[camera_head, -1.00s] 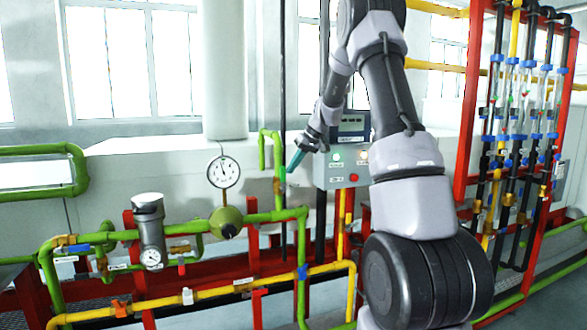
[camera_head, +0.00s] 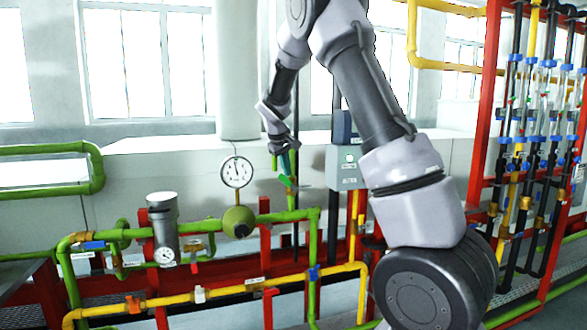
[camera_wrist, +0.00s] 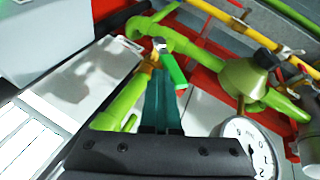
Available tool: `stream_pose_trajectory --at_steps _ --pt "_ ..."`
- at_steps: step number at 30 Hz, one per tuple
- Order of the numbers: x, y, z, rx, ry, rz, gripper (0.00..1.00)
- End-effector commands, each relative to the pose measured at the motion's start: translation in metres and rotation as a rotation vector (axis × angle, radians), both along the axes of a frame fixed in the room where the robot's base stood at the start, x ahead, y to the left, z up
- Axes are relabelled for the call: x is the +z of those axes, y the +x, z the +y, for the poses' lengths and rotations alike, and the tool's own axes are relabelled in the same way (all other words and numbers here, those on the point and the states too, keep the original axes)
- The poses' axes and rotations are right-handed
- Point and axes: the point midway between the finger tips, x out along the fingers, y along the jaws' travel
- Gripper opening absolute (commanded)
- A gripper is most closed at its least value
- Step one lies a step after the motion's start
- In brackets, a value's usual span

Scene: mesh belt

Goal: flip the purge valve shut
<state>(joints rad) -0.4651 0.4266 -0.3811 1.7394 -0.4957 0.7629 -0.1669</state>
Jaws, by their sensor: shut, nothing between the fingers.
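The valve nearest my gripper, which I take for the purge valve, has a green lever (camera_wrist: 173,71) and a metal body (camera_wrist: 158,45) on a green pipe in the wrist view. Its lever (camera_head: 286,181) also shows small in the head view, just under my fingers. No label on it can be read. My gripper (camera_wrist: 160,78) is shut and empty, its teal fingers pointing toward the valve. The fingertips appear close beside the lever; I cannot tell whether they touch it. My gripper (camera_head: 288,172) points downward in the head view, and the fingers partly hide the valve.
A round gauge (camera_head: 237,172) stands left of the valve above a green bulb-shaped body (camera_head: 238,222). A grey control box (camera_head: 346,167) is to the right. Yellow pipe (camera_head: 230,290) and red frames (camera_head: 265,242) lie below. Glass tubes stand far right.

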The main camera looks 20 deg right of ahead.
Motion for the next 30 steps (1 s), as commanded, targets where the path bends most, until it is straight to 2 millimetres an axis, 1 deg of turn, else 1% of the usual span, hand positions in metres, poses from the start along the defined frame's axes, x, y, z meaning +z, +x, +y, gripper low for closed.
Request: stream_pose_trajectory --at_steps 1,3,15,25,30 --pt "-0.004 -0.001 0.008 0.009 -0.047 0.002 0.0" --pt "-0.006 -0.001 0.013 0.008 -0.113 -0.001 0.0" --pt "-0.027 -0.001 0.035 0.003 -0.48 -0.017 0.0" --pt "-0.027 -0.001 0.031 -0.002 -0.479 -0.016 0.0" --pt "-0.029 -0.001 0.025 -0.003 -0.479 -0.016 0.0"
